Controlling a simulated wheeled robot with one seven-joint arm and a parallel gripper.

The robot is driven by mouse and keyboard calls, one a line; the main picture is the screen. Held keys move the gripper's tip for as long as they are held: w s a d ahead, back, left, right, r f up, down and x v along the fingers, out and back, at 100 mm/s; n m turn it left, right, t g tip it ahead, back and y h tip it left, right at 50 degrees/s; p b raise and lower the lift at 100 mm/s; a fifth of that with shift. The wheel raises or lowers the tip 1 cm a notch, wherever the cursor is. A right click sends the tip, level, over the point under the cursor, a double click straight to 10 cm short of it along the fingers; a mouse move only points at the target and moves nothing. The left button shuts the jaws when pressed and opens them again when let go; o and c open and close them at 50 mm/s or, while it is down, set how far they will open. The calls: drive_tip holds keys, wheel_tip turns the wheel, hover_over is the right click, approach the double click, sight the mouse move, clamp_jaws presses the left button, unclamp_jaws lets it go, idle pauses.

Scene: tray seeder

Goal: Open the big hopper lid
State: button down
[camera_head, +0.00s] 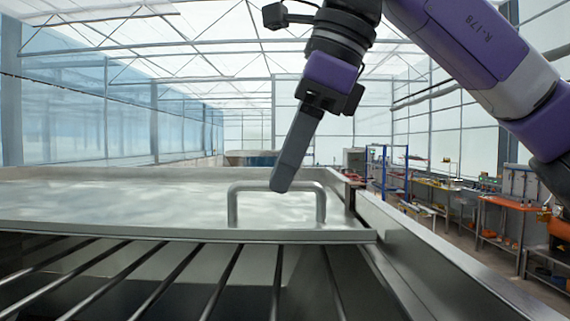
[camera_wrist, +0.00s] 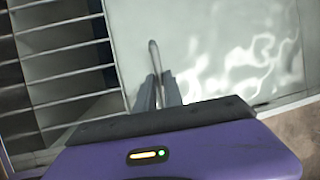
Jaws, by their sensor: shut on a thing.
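The big hopper lid (camera_head: 130,205) is a shiny flat metal panel at the top of the machine in the head view. It also fills the right of the wrist view (camera_wrist: 215,40). A bent-bar handle (camera_head: 234,206) stands up near its front edge. In the wrist view, my two fingers (camera_wrist: 158,93) are closed around the handle bar (camera_wrist: 152,55). My finger hides part of the bar in the head view.
A grate of several metal bars (camera_head: 225,280) lies in front of and below the lid edge. A metal side wall (camera_head: 430,255) runs along the right. Farther right are workbenches (camera_head: 495,203) and a blue rack (camera_head: 385,172). Space above the lid looks clear apart from my arm.

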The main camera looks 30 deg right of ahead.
sight(287, 214)
drive_tip(key=shift+w+d, duration=0.55)
drive_tip(key=shift+w, duration=0.25)
drive_tip(key=shift+w+d, duration=0.55)
drive_tip(key=shift+w, duration=0.25)
drive_tip(key=c, duration=1.5)
unclamp_jaws()
